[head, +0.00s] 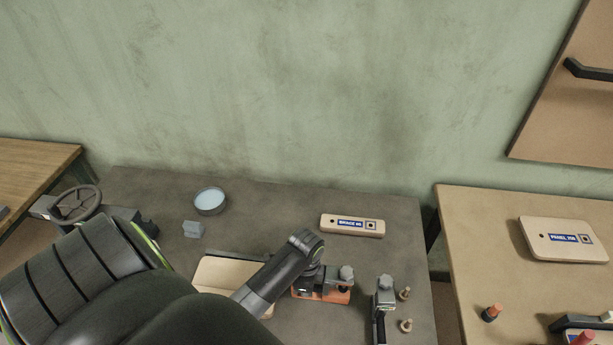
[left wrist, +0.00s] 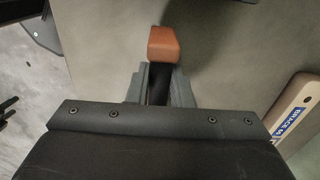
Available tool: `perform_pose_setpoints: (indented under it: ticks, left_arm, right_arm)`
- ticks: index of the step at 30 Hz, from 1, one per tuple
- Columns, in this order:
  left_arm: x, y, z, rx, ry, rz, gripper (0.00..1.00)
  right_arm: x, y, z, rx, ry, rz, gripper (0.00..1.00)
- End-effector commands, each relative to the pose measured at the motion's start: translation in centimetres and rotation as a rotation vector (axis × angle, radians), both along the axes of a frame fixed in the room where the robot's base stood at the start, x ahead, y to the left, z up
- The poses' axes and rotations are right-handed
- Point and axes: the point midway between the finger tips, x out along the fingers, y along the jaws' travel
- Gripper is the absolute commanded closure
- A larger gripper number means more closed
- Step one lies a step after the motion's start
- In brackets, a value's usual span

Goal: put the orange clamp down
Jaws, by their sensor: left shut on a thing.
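The orange clamp (head: 335,295) is at the end of my left arm in the head view, over the front right part of the dark table (head: 290,205). My left gripper (head: 310,282) is shut on it. In the left wrist view the orange end of the clamp (left wrist: 164,44) sticks out beyond the fingers of my left gripper (left wrist: 158,84). I cannot tell whether the clamp touches the tabletop. My right gripper is not in view.
A dark clamp (head: 381,312) and two small pegs (head: 405,293) stand just right of the orange clamp. A labelled brace board (head: 352,225) lies behind it. A pale board (head: 222,274) lies left, partly hidden by my arm. A round dish (head: 209,201) and blue-grey block (head: 193,229) are farther left.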

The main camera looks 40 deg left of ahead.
Motion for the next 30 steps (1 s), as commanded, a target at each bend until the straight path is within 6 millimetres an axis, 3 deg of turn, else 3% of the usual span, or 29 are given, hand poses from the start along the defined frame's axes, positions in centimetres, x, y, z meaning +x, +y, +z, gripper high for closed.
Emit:
perform_pose_setpoints:
  ticks: [2,5,19,20,24,30]
  left_arm:
    - [0.0,-0.1,-0.8,-0.002,0.002,0.001,1.0]
    - [0.0,-0.1,-1.8,-0.002,0.0,0.001,1.0]
    - [0.1,-0.1,-2.7,-0.002,-0.001,0.0,1.0]
    - [0.0,0.0,-2.7,-0.001,0.001,0.0,0.77]
    - [0.0,0.0,-2.7,-0.001,0.001,0.001,0.59]
    - [0.0,0.0,-2.7,-0.001,0.001,0.001,0.59]
  right_arm:
    - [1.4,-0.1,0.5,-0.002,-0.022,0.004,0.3]
    - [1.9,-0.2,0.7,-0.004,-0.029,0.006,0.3]
    - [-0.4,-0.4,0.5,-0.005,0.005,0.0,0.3]
    - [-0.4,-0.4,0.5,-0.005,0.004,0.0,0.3]
    - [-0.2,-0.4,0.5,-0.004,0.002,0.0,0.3]
    - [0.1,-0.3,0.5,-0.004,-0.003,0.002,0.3]
